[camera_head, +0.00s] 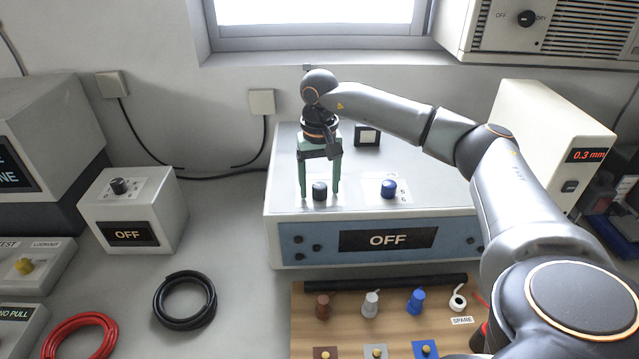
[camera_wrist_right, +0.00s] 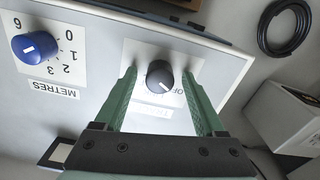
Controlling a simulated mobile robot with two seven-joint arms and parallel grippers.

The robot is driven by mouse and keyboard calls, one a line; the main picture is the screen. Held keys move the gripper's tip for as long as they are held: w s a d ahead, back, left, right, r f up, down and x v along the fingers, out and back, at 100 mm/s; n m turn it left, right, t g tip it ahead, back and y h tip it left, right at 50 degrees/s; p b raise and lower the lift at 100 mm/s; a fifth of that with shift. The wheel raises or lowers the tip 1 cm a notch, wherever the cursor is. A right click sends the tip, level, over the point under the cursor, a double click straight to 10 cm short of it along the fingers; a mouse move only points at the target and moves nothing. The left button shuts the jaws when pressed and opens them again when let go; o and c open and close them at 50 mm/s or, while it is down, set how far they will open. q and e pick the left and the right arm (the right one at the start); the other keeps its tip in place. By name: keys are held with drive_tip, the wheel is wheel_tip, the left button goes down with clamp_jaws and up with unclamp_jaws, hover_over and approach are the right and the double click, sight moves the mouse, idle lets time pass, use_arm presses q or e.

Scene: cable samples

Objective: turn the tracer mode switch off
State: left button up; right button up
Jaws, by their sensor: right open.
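A black knob (camera_head: 319,190) with a white pointer line stands on top of the wide grey-and-blue box (camera_head: 290,215), whose front display (camera_head: 388,239) reads OFF. In the wrist view the knob (camera_wrist_right: 159,77) sits on a white plate; its printed label is partly hidden and too small to read surely. My right gripper (camera_head: 319,193) points down over the box, open, with one green finger on each side of the knob. In the wrist view gaps show between the right gripper's fingers (camera_wrist_right: 158,80) and the knob. My left gripper is not in view.
A blue METRES knob (camera_head: 388,188) sits right of the black knob. A small box (camera_head: 130,215) with its own knob and OFF display stands left. A black cable coil (camera_head: 185,300) lies in front of it. A wooden board (camera_head: 340,335) with coloured plugs lies before the wide box.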

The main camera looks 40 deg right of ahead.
sight(320, 186)
wheel_tip(320, 186, up, 12)
drive_tip(key=shift+r, duration=0.25)
idle(0.3)
idle(0.5)
